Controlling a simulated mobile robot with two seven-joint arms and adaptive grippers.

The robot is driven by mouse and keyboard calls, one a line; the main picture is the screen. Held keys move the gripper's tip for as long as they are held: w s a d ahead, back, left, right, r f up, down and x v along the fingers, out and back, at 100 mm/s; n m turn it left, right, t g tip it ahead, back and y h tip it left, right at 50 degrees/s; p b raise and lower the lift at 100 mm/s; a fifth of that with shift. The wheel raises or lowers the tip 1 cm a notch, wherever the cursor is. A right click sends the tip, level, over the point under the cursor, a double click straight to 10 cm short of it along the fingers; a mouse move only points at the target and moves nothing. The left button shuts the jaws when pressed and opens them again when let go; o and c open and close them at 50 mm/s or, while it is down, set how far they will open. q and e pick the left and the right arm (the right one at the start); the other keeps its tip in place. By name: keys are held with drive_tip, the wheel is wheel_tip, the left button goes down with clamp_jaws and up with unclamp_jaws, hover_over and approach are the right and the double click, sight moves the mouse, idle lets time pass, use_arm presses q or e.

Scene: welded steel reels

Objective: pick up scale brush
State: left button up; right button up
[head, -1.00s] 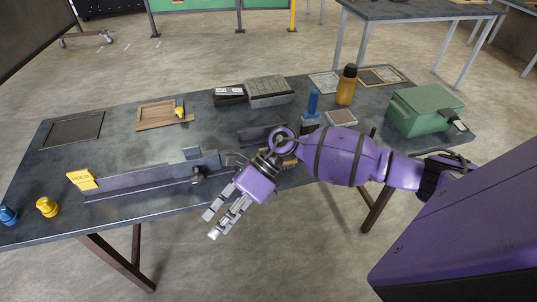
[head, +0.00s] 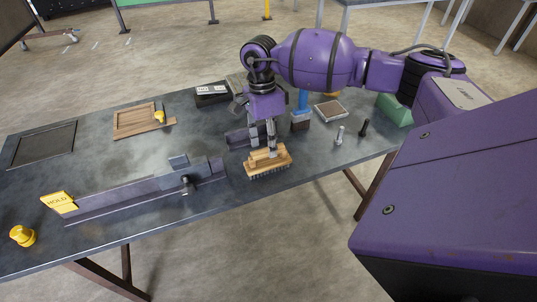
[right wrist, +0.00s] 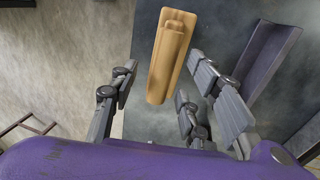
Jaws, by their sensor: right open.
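The scale brush (head: 268,163) has a tan wooden block with a raised grip and dark bristles. It rests bristles down near the table's front edge. My right gripper (head: 271,150) points down over the brush, its fingers in front of or at the grip in the head view. In the right wrist view the brush (right wrist: 168,55) lies lengthwise ahead, between the open fingers of the gripper (right wrist: 165,85). The fingers look spread and apart from the wood. Whether any fingertip touches the brush cannot be told. My left gripper is not in view.
A steel angle piece with a clamp (head: 130,195) and a yellow HOLD tag (head: 60,202) lies left of the brush. A short dark angle (head: 240,137) stands just behind it. A blue-handled tool (head: 302,102) and small upright pieces (head: 340,135) are to the right.

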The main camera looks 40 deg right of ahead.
sight(267, 152)
drive_tip(key=f, duration=0.3)
drive_tip(key=shift+s+a+f+p, duration=0.15)
drive_tip(key=shift+a+f+p, duration=0.05)
drive_tip(key=shift+f+p, duration=0.15)
drive_tip(key=shift+s+f, duration=0.1)
clamp_jaws()
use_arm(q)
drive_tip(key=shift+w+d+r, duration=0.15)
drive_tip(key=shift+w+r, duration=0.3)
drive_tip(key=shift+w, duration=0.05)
use_arm(e)
drive_tip(key=shift+r, duration=0.6)
use_arm(q)
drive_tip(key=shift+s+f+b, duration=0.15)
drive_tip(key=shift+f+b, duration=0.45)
drive_tip(key=shift+b, duration=0.15)
use_arm(e)
drive_tip(key=s+a+r, duration=0.5)
drive_tip(key=a+r, duration=0.7)
drive_tip(key=a, duration=0.1)
